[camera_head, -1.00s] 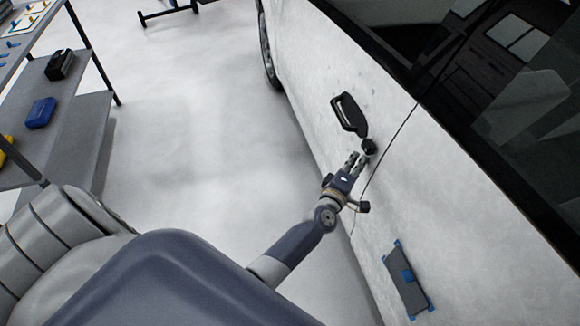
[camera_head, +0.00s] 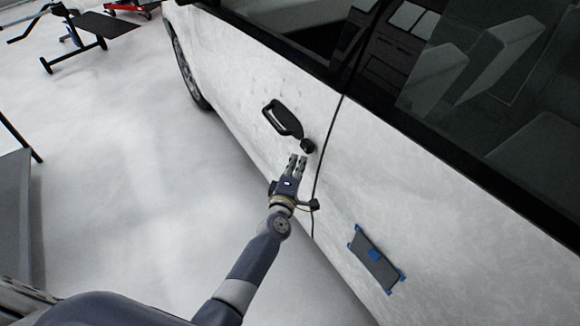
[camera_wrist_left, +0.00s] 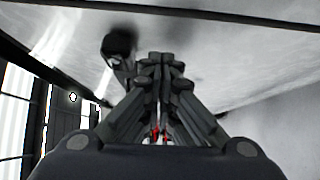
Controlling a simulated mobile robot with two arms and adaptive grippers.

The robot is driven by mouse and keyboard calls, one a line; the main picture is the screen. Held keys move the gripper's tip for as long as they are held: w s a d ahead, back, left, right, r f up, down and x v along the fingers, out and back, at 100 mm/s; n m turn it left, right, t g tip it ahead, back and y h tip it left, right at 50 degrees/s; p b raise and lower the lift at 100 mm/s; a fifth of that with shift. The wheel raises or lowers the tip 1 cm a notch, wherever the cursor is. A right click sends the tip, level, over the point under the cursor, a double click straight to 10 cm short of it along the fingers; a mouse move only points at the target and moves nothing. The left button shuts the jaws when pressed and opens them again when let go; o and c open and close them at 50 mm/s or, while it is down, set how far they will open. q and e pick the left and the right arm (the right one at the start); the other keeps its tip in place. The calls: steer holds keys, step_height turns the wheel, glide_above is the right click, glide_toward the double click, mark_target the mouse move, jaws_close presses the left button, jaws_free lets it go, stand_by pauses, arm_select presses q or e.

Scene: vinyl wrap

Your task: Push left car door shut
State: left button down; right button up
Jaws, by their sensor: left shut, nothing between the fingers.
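The white car door (camera_head: 240,75) fills the middle of the head view, with a black handle (camera_head: 283,117) and a round black knob (camera_head: 307,146) at the handle's rear end. A dark seam runs down beside the knob, and the door looks about flush with the panel behind it. My left gripper (camera_head: 297,161) is shut and empty, just below the knob and close to the door; I cannot tell if it touches. In the left wrist view the shut fingers (camera_wrist_left: 160,65) point at the white panel, with the dark handle (camera_wrist_left: 118,45) at upper left. My right gripper is not in view.
A grey panel with blue tape (camera_head: 375,260) is fixed on the rear car body. A dark rack (camera_head: 85,35) stands at the back left, and a grey shelf (camera_head: 15,215) at the left edge. The floor (camera_head: 120,160) between is clear.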

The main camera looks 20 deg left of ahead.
arm_select(q)
steer(key=s, duration=1.1)
steer(key=s+d+f+m+g+h, duration=0.1)
steer(key=s+f+m+g, duration=0.35)
steer(key=s+f, duration=0.65)
steer(key=s+d+f+m+g+h, duration=0.1)
steer(key=s+f+m+g+h, duration=0.3)
steer(key=f, duration=1.3)
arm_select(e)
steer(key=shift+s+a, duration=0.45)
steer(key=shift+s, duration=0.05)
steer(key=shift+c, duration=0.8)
arm_select(q)
steer(key=s+a+f+m+g+y, duration=0.1)
steer(key=s+f, duration=0.4)
steer(key=s, duration=0.6)
steer(key=s+a+f+m+g+y, duration=0.2)
steer(key=s+a+f+m+g, duration=0.2)
steer(key=s, duration=0.6)
steer(key=s+a+f+m+g+y, duration=0.1)
steer(key=s+a+f+m, duration=0.4)
steer(key=s, duration=0.6)
step_height(320, 180, down, 2)
steer(key=shift+s+f+m+g, duration=0.1)
steer(key=shift+s+m+g, duration=0.2)
steer(key=shift+m+g, duration=0.5)
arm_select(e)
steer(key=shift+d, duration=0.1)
